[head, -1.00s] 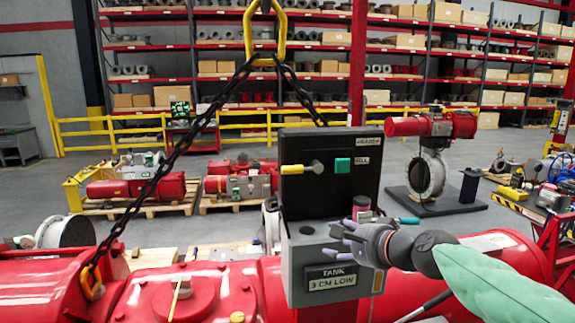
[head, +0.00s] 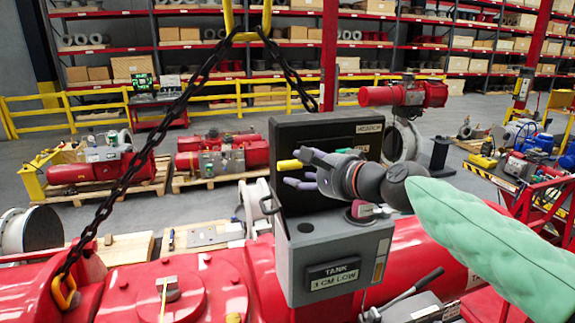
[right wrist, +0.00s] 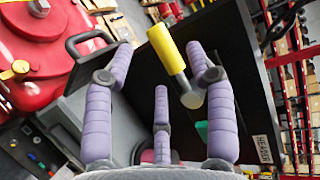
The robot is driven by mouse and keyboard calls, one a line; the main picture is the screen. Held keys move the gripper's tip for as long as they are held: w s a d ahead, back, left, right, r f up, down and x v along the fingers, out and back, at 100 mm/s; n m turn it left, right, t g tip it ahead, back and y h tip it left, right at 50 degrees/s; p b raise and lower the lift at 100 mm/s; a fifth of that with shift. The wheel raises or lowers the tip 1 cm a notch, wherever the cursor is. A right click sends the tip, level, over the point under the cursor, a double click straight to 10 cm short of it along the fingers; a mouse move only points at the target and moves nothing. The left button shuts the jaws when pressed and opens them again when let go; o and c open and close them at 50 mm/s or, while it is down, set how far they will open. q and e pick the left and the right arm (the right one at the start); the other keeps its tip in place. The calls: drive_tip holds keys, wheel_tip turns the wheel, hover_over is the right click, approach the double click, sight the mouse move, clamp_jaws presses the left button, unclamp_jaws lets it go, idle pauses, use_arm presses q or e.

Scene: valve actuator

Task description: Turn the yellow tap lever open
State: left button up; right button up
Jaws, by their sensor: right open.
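The yellow tap lever (head: 289,164) sticks out to the left on the black panel (head: 290,132). My right gripper (head: 297,170) is in front of that panel and covers the lever's pivot. In the right wrist view the yellow lever (right wrist: 168,50) lies between the spread purple fingers (right wrist: 160,60), with its grey hub (right wrist: 191,98) toward the right finger. The gripper is open, and no finger clearly touches the lever. A green square (right wrist: 202,130) on the panel is partly hidden behind the right finger. My left gripper is not in view.
Below the panel is a grey box marked TANK (head: 333,273) with a dark red knob (head: 361,209). A black chain (head: 150,180) hangs to the left. A large red cylinder body (head: 430,250) spans the front. A black handle (right wrist: 90,42) stands beside the panel.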

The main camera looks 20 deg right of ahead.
sight(291, 169)
drive_tip(key=shift+p+x, duration=0.3)
drive_tip(key=shift+x, duration=2.35)
drive_tip(key=shift+s+r, duration=0.1)
drive_tip(key=shift+s, duration=0.05)
clamp_jaws()
